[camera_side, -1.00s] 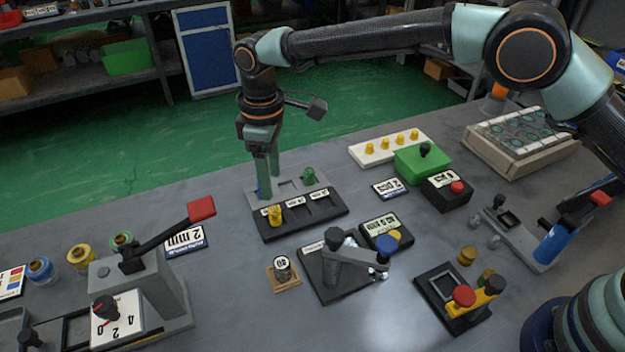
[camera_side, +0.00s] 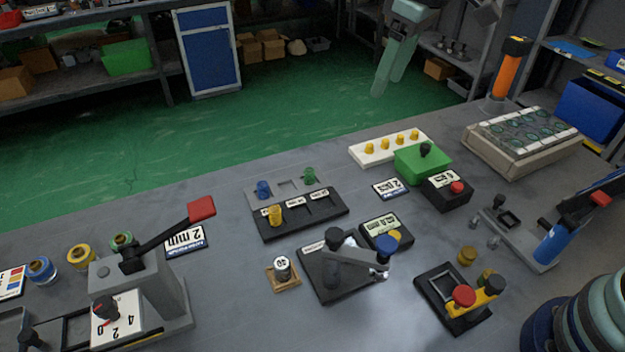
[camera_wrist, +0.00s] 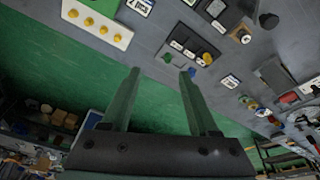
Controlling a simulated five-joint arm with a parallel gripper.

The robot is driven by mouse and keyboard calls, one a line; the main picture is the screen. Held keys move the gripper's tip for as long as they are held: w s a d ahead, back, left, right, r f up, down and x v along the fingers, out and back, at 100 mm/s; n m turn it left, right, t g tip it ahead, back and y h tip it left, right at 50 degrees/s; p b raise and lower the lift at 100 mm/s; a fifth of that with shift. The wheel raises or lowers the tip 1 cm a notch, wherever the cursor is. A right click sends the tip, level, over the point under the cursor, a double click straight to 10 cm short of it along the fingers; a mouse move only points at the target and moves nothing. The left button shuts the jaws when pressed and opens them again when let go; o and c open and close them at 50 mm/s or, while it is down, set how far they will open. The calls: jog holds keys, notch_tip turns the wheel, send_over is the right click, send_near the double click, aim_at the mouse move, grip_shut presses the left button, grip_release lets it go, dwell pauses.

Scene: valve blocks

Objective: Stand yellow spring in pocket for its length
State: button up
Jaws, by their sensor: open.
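A yellow spring (camera_side: 275,215) stands upright at the left end of the black block (camera_side: 300,230), which has labelled pockets. Behind it is a grey rack (camera_side: 287,193). A blue spring (camera_side: 263,189) stands in its left place and a green spring (camera_side: 309,176) in its right place; the middle place looks empty. My gripper (camera_side: 388,86) is at the top of the side view, high and well away from the springs, its fingers apart and empty. The open fingers (camera_wrist: 160,72) also show in the wrist view. I cannot read the pocket labels.
A white tray with several yellow pegs (camera_side: 390,147) and a green box (camera_side: 423,164) stand to the right. In front is a gauge with a grey arm (camera_side: 345,265). A lever press (camera_side: 150,290) stands at left.

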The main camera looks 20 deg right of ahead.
jog(key=s+d+f+m+t, duration=0.2)
jog(key=s+d+m, duration=0.3)
jog(key=s+d, duration=0.8)
jog(key=shift+s+f+m+t+h, duration=0.2)
jog(key=shift+m+t+h, duration=0.1)
jog(key=shift+t+h, duration=0.15)
dwell(0.4)
